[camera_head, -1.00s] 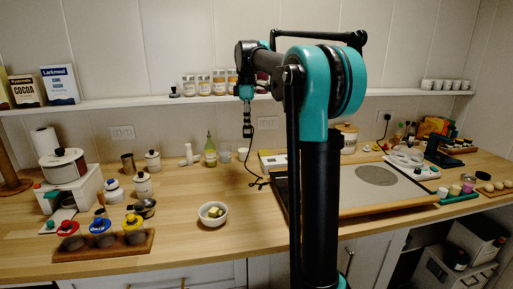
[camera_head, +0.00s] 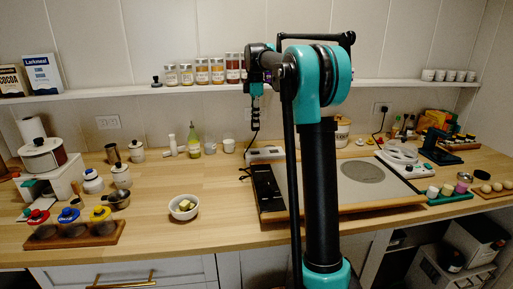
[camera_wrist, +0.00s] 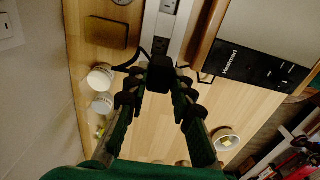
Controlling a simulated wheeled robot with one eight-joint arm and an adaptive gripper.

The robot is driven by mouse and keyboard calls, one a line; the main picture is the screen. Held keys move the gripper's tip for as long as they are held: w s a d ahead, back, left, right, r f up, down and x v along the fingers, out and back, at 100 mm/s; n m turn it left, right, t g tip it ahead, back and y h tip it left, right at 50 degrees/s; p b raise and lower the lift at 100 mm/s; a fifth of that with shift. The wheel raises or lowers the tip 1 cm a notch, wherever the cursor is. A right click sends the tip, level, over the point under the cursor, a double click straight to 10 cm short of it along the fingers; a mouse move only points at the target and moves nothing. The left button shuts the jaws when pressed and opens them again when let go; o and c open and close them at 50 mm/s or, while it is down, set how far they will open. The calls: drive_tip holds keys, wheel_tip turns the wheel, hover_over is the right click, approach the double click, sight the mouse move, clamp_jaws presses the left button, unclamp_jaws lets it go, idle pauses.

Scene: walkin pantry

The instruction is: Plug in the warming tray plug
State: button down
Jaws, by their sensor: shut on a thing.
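My gripper (camera_wrist: 160,80) is shut on the black plug (camera_wrist: 160,70) in the wrist view, with its dark cord bending off to the left. The plug is in front of the white power strip (camera_wrist: 182,38), near a dark socket on it; I cannot tell whether they touch. In the head view my gripper (camera_head: 254,132) points down above the power strip (camera_head: 266,152), and the plug is too small to make out. The warming tray (camera_head: 300,172) lies right of the strip, its black control panel (camera_wrist: 238,66) beside the strip in the wrist view.
A wall outlet (camera_head: 108,122) is at the left, and another (camera_head: 382,107) at the right has a plug in it. A bottle (camera_head: 194,140) and cups (camera_head: 228,145) stand left of the strip. A small bowl (camera_head: 184,214) is at the front. The shelf (camera_head: 120,92) runs behind my arm.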

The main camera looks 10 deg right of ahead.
wheel_tip(320, 180, down, 12)
drive_tip(key=shift+f, duration=0.1)
idle(0.4)
drive_tip(key=c, duration=1.3)
unclamp_jaws()
drive_tip(key=shift+f, duration=0.1)
wheel_tip(320, 180, up, 12)
drive_tip(key=shift+r, duration=0.2)
